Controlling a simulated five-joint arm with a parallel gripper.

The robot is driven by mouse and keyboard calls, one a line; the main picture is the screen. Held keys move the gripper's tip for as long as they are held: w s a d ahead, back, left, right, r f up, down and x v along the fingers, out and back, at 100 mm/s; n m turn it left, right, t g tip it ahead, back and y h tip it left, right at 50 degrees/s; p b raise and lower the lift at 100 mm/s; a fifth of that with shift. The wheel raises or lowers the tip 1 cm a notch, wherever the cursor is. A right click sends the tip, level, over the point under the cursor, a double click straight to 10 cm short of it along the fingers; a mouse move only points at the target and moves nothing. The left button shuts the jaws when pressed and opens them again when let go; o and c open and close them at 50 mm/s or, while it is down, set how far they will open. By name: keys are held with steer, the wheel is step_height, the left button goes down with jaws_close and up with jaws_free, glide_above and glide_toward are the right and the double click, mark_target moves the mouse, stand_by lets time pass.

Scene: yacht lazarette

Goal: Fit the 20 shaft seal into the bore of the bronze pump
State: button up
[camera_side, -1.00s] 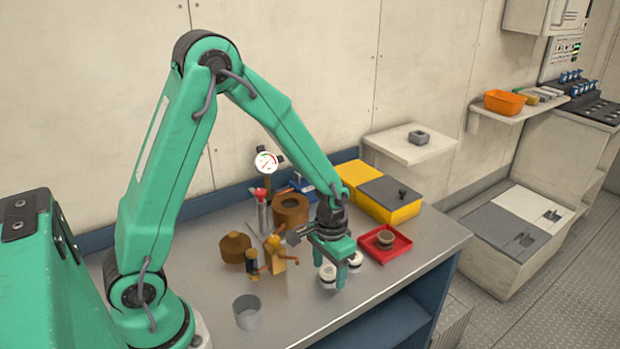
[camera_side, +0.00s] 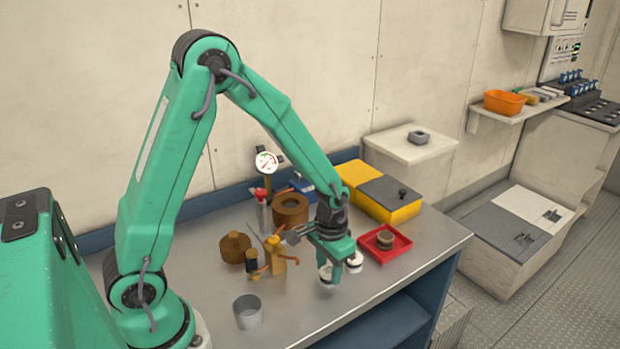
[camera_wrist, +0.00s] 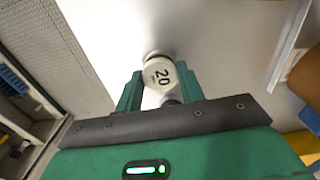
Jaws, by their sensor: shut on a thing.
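My gripper (camera_side: 329,271) is shut on a white round seal (camera_side: 326,277) just above or at the bench top; I cannot tell whether it touches. A brown bronze-coloured cylinder with an open bore on top (camera_side: 290,209), which looks like the pump, stands behind and left of my gripper. Its bore looks empty.
A red tray (camera_side: 402,244) with a brown ring is right of my gripper. A yellow box (camera_side: 395,208) stands behind. The front bench is clear.

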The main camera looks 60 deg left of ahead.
steer(key=shift+r, duration=0.15)
steer(key=shift+r, duration=0.55)
steer(key=r, duration=0.3)
steer(key=shift+s+d, duration=0.1)
steer(key=shift+d, duration=0.15)
steer(key=s+d+r, duration=0.6)
steer(key=d, duration=0.3)
steer(key=shift+d+r, duration=0.15)
steer(key=shift+r, duration=0.1)
step_height(320, 180, up, 3)
steer(key=n, duration=0.8)
glide_above(330, 272)
steer(key=w+a+r+n, duration=0.1)
steer(key=a+n, duration=0.3)
steer(key=a, duration=0.2)
steer(key=w+a+r+n, duration=0.2)
steer(key=a+n, duration=0.3)
steer(key=a, duration=0.1)
steer(key=shift+w+n, duration=0.25)
steer(key=shift+n, duration=0.05)
steer(key=shift+a, duration=0.15)
steer(key=a+f, duration=0.2)
steer(key=a, duration=0.1)
steer(key=a+f, duration=0.2)
steer(key=a, duration=0.2)
steer(key=a+f, duration=0.3)
steer(key=a, duration=0.1)
steer(key=shift+w+a, duration=0.25)
